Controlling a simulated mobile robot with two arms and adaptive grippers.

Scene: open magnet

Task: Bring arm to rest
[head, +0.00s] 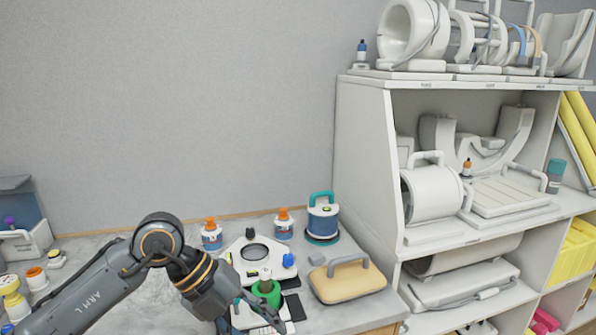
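My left arm (95,290), marked ARM L, comes in from the lower left and bends down over the counter. My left gripper (250,323) is low in the head view, in front of a white device with a round black-rimmed window (254,251) and a green ring-shaped part (267,292). Its dark fingers look spread apart, with nothing seen between them, though the tips run near the bottom edge. Whether it touches the device cannot be told. My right gripper is not in view.
Orange-capped bottles (211,236) and a blue-and-white canister with a teal handle (322,218) stand behind the device. A tan handled pad (347,280) lies right of it. A white shelf unit (362,150) with coils rises at right. Small jars (36,278) stand at left.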

